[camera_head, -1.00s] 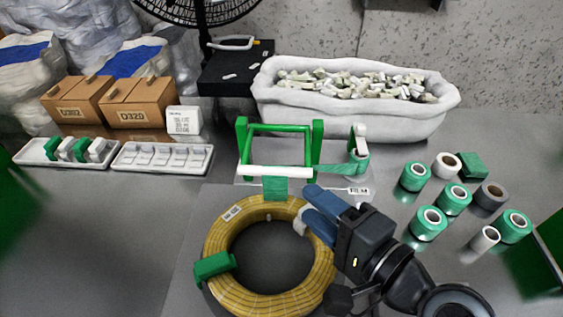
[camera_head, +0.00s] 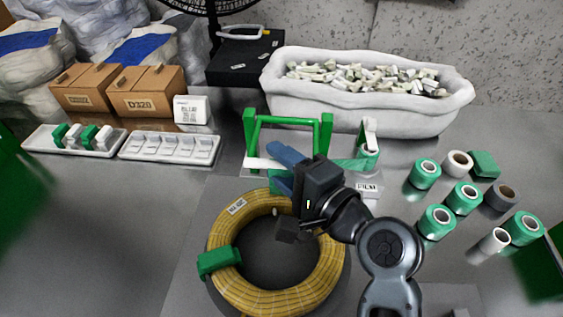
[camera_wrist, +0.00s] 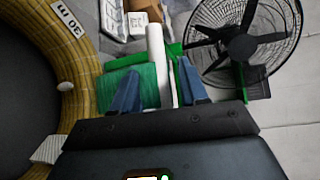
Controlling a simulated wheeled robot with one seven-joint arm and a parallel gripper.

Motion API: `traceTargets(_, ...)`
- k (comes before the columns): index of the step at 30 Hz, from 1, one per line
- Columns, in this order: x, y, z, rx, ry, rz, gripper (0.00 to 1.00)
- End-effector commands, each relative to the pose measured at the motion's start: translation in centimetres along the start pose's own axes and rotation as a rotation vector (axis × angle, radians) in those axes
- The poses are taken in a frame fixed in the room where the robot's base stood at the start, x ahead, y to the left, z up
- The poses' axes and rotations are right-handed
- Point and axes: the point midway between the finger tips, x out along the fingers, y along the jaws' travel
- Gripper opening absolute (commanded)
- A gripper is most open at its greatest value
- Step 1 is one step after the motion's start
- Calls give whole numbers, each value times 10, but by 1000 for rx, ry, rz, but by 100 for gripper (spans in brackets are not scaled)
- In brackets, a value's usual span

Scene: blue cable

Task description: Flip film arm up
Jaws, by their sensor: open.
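The film arm is a white bar across the front of the green frame (camera_head: 327,135); its left end (camera_head: 262,163) shows in the head view. Green film (camera_head: 352,163) runs from the roll at the right towards the bar. My gripper (camera_head: 276,166) is at the bar, just above the coil's far rim, and hides its middle. In the wrist view, my open blue fingers (camera_wrist: 158,75) stand on either side of the white bar (camera_wrist: 156,45). Green film (camera_wrist: 120,63) spreads beside the bar at the left finger. Contact with the bar cannot be told.
The yellow cable coil (camera_head: 224,287), with a green clip (camera_head: 218,261), lies below my gripper. Several tape rolls (camera_head: 463,197) stand at right. A white bin (camera_head: 365,112) of small parts is behind the frame. Trays (camera_head: 170,148) and boxes are at left.

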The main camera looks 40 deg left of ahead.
Motion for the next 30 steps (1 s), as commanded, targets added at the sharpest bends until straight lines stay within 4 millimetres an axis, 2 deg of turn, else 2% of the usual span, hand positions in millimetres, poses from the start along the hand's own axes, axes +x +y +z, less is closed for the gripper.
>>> traceTargets(3, 0, 0, 0, 0, 0, 0, 43)
traceTargets(17, 0, 0, 0, 0, 0, 1, 0)
traceTargets(30, -1, 0, 0, 2, 0, 3, 0)
